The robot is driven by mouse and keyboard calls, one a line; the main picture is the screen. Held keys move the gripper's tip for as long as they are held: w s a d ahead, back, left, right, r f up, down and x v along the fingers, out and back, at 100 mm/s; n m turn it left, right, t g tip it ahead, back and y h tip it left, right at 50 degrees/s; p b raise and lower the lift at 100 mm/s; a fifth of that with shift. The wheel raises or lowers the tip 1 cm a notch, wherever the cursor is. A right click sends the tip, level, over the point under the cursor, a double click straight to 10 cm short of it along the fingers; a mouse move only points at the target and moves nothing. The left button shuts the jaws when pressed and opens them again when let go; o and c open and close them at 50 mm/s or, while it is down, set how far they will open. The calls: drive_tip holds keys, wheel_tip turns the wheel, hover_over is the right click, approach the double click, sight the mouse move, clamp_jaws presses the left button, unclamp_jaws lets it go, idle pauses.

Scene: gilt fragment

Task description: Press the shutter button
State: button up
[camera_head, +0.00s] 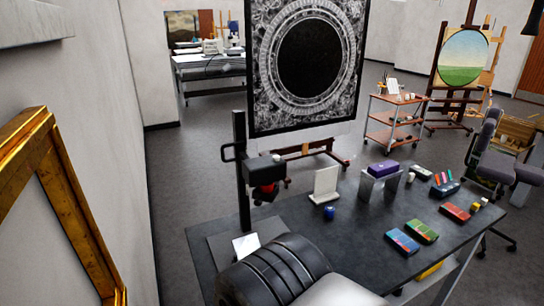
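A black camera (264,168) with a dark red part beneath is mounted on an upright black column (241,180) at the left of the dark table (345,245). I cannot make out a separate shutter button on it at this size. A small round blue object (329,212) sits on the table to the right of the column, in front of a white upright panel (326,184). Large dark ribbed and pale parts, probably my own arm, cover the table's near left. My gripper's fingers do not show.
A purple box (383,169) rests on a small grey stand. Red, green and blue flat boxes (403,242) and small items lie on the table's right. A gilt frame (60,190) stands at left. A large dark ornate picture (305,65) rises behind. A chair (490,155) stands right.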

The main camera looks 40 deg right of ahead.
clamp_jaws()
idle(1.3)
